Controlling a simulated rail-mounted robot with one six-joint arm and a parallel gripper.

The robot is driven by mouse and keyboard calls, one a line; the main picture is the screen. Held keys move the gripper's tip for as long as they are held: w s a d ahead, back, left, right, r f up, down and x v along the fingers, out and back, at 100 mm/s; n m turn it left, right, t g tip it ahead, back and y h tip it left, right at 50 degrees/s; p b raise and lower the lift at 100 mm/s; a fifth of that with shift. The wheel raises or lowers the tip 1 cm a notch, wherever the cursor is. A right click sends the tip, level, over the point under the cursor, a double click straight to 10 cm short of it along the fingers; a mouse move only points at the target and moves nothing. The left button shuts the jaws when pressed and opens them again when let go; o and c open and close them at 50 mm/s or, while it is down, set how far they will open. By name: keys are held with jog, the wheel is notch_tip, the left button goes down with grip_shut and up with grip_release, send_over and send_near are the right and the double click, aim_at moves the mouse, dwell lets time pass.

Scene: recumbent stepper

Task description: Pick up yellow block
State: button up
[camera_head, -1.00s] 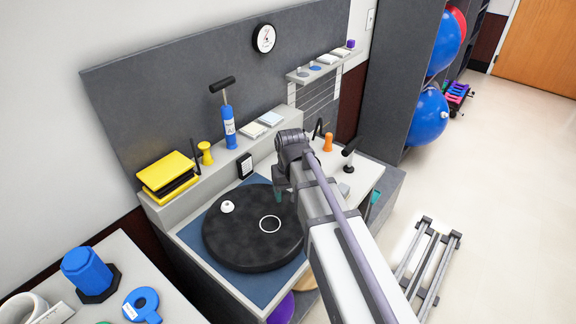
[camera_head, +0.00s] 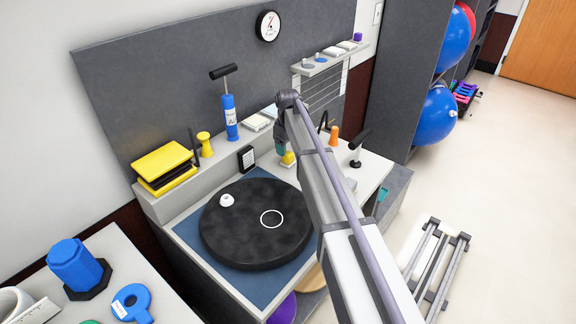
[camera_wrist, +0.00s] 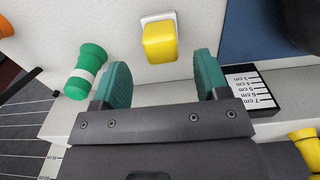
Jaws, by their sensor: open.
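The yellow block (camera_wrist: 160,43) stands on a small white base on the light worktop in the wrist view. It lies just beyond and between my fingertips, and I see no finger touching it. In the head view the yellow block (camera_head: 288,158) shows partly beside my gripper (camera_head: 281,146), behind the black disc. My gripper (camera_wrist: 161,66) is open, with its two teal fingers apart and nothing between them. My arm hides part of the worktop in the head view.
A green cylinder (camera_wrist: 86,71) with a white band lies close to the left finger. A black scale block (camera_wrist: 250,90) is right of the right finger. A black disc (camera_head: 245,240) lies on a blue mat. An orange peg (camera_head: 333,136) stands further right.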

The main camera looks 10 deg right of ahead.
aim_at(288, 153)
notch_tip(288, 153, down, 6)
jog(key=b, duration=0.5)
jog(key=shift+r, duration=0.25)
jog(key=shift+s+r, duration=0.1)
jog(key=shift+r, duration=0.15)
jog(key=c, duration=1)
jog(key=shift+r, duration=0.1)
notch_tip(288, 153, up, 10)
jog(key=p, duration=1)
jog(key=shift+r+p, duration=0.1)
jog(key=shift+p, duration=0.2)
jog(key=shift+f, duration=0.2)
jog(key=shift+o, duration=1.4)
jog(key=shift+c, duration=1)
